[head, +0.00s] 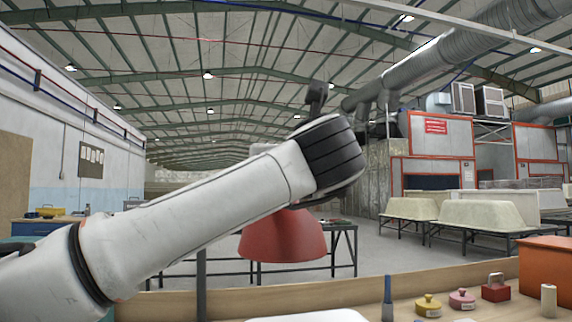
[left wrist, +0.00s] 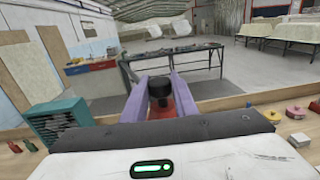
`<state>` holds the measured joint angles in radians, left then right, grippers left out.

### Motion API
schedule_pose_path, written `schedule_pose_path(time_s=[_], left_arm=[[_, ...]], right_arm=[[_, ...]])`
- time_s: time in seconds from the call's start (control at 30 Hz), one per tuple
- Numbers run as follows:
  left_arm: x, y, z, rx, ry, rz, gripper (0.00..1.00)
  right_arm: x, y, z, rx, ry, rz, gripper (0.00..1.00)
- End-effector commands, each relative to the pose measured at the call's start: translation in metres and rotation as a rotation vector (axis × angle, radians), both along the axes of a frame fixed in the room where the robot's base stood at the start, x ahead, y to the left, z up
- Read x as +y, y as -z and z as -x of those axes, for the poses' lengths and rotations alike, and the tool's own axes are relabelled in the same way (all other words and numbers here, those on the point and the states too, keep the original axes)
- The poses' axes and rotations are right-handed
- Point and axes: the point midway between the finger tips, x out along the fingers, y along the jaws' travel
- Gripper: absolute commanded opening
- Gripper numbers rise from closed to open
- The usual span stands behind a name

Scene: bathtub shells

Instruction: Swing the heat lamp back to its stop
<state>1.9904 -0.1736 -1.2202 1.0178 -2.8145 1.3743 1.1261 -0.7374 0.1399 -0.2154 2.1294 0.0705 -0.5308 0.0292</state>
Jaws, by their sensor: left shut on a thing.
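The heat lamp's red shade (head: 283,238) hangs over the bench in the head view, below and partly behind my left wrist. In the left wrist view, a black knob (left wrist: 160,95) stands between my left gripper's two purple fingers (left wrist: 159,84), with the red shade (left wrist: 185,104) partly visible behind it. My left gripper is shut on this knob. In the head view its fingers are hidden behind my wrist. The lamp's arm and its stop cannot be made out. A thin grey post (head: 201,284) rises left of the shade. My right gripper is out of view.
On the bench's right lie yellow (head: 428,305), pink (head: 462,299) and red (head: 496,288) knobbed pieces, a cream cylinder (head: 548,301) and an orange box (head: 546,266). A blue-handled tool (head: 387,298) stands nearby. A teal box (left wrist: 57,122) is at left in the wrist view. Bathtub shells (head: 483,214) stand beyond.

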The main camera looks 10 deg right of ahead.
Motion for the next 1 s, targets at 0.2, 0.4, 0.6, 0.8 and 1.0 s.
schedule_pose_path(time_s=[0.2,0.4,0.6,0.8,1.0], left_arm=[[0.000,0.001,-0.010,0.003,-0.039,0.001,0.00],[0.001,0.001,-0.013,0.003,-0.050,0.002,0.00],[0.002,0.001,-0.013,0.003,-0.050,0.002,0.00],[0.002,0.001,-0.013,0.003,-0.051,0.002,0.44],[0.002,0.000,-0.013,0.002,-0.051,0.001,0.44]], right_arm=[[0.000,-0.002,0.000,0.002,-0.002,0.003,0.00],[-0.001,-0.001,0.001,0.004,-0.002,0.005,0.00],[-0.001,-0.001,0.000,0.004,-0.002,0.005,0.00],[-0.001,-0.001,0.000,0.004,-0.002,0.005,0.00],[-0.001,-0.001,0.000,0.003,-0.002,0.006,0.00]])
